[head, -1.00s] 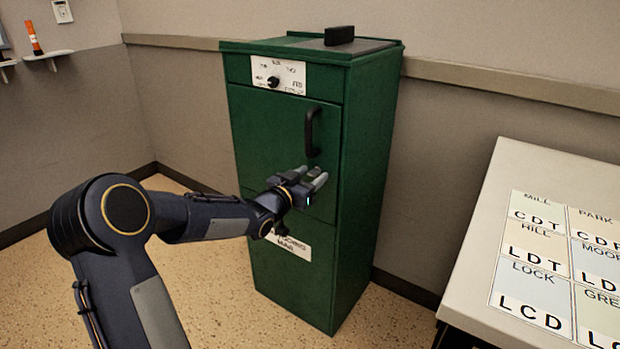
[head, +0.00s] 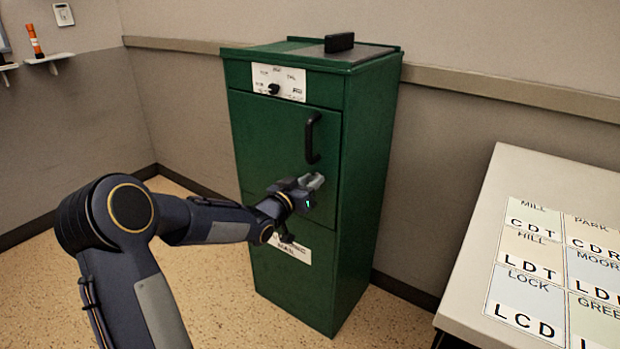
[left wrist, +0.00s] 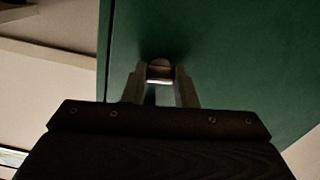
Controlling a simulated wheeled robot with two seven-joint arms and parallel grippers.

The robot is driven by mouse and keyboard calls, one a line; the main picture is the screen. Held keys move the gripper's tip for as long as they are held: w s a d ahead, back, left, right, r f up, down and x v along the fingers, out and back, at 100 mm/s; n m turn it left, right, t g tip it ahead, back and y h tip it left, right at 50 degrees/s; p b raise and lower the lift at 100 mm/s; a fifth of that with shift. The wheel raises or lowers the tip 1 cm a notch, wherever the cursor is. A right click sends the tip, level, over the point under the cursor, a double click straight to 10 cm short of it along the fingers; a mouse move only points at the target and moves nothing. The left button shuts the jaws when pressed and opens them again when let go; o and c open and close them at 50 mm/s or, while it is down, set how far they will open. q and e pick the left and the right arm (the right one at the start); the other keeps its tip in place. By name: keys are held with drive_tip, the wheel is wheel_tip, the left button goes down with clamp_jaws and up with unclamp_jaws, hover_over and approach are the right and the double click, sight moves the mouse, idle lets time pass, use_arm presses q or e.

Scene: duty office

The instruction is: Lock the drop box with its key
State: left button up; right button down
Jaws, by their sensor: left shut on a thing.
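The drop box (head: 285,140) is a tall green cabinet against the wall, with a black handle on its closed door. My left gripper (head: 314,182) is at the door front, just below the handle and near its right edge. In the left wrist view my left gripper (left wrist: 160,74) has its two fingers on either side of a small pale metal piece, which looks like the key (left wrist: 159,72), close against the green door. The lock itself is hidden behind it, so I cannot tell how far the key is in. My right gripper is out of view.
A white dial plate (head: 279,83) with a black knob is on the box's upper front. A black block (head: 339,42) stands on its top. A table (head: 545,178) with lettered cards (head: 528,300) is at the right. Open floor lies in front of the box.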

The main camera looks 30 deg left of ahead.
use_arm(q)
drive_tip(key=n+p, duration=0.2)
drive_tip(key=n, duration=0.1)
drive_tip(key=shift+r+n+p, duration=0.15)
drive_tip(key=shift+n+p, duration=0.25)
drive_tip(key=n+p, duration=0.3)
drive_tip(key=n, duration=0.1)
drive_tip(key=shift+n, duration=0.3)
drive_tip(key=n+p, duration=0.2)
drive_tip(key=n, duration=0.1)
drive_tip(key=shift+n+p, duration=0.9)
drive_tip(key=shift+n, duration=1.3)
drive_tip(key=shift+f, duration=0.2)
drive_tip(key=o, duration=1)
